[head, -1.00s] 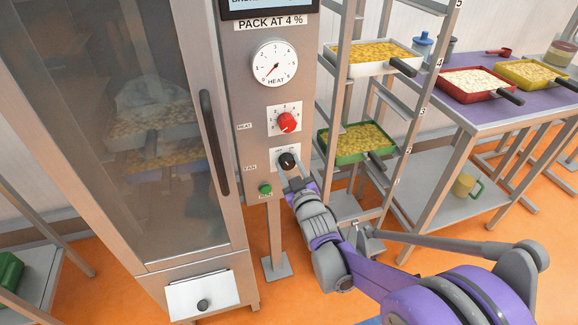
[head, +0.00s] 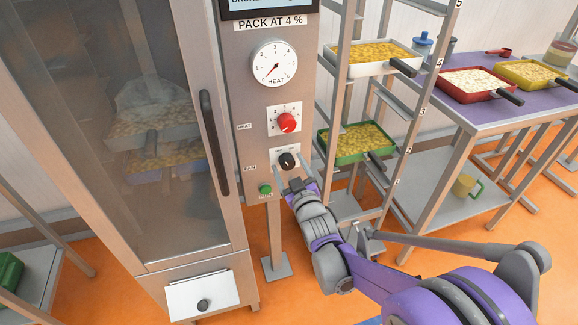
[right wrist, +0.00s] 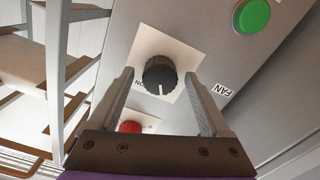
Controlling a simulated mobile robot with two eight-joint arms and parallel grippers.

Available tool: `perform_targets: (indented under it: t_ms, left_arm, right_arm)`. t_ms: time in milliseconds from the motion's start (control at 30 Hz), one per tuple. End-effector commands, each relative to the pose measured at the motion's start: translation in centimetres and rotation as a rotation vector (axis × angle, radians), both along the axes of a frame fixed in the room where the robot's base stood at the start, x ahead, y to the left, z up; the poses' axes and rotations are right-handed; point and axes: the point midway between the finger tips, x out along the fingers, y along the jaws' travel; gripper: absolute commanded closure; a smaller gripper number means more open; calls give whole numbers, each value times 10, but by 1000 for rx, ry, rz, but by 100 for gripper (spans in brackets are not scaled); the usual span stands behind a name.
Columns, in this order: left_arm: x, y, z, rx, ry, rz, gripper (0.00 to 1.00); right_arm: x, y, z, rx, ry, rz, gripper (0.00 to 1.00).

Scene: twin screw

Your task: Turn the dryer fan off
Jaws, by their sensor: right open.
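The black fan knob (head: 287,160) sits on a white plate on the dryer's panel, beside the FAN label (right wrist: 222,90). In the right wrist view the knob (right wrist: 159,75) shows between the two fingertips of my right gripper (right wrist: 158,76). The fingers are open, one on each side, with a gap to the knob. In the head view my right gripper (head: 292,174) is just below and in front of the knob. I cannot tell how far the tips are from the panel. My left gripper is not in view.
A red heat knob (head: 287,122) is above the fan knob, and a green button (head: 265,189) is below left. The dryer door handle (head: 214,143) stands out at left. A rack holding a green tray (head: 346,157) is close at right.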

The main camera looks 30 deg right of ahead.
Motion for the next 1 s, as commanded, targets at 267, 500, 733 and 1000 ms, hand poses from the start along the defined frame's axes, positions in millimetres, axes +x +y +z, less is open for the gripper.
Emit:
perform_targets:
  t_ms: [267,500,733,1000]
  left_arm:
    - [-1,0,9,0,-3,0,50]
    - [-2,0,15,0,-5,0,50]
    - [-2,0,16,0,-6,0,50]
    - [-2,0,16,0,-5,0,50]
  right_arm:
    - [-46,11,2,0,0,0,19]
    - [-88,21,1,0,0,0,19]
    - [-103,25,0,0,0,0,19]
    - [-103,25,0,0,0,0,19]
